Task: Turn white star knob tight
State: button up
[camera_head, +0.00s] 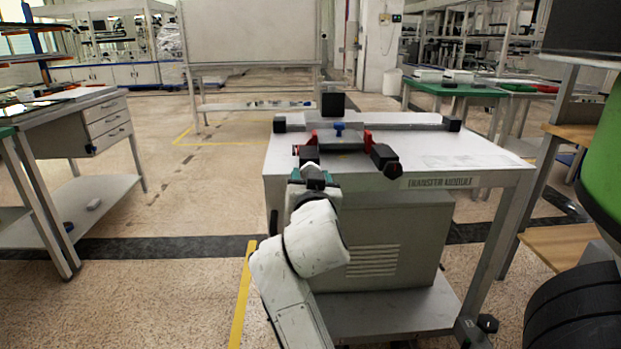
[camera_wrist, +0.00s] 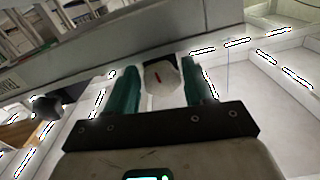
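A pale, rounded knob (camera_wrist: 163,83) with a red mark shows in the wrist view between my gripper's two teal fingers. A dark part lies behind its top. My gripper (camera_wrist: 162,88) has its fingers apart, one on each side of the knob. I cannot tell whether both touch it.
A blue knob (camera_head: 339,129) and red brackets (camera_head: 361,137) sit on the table behind my gripper. A black block (camera_head: 384,158) is just to the right. A workbench (camera_head: 70,112) stands at the left. The floor between is clear.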

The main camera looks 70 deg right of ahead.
jog(key=shift+o, duration=1.4)
jog(key=shift+r, duration=0.15)
jog(key=v, duration=1.1)
jog(key=shift+p, duration=0.45)
jog(key=shift+d, duration=0.1)
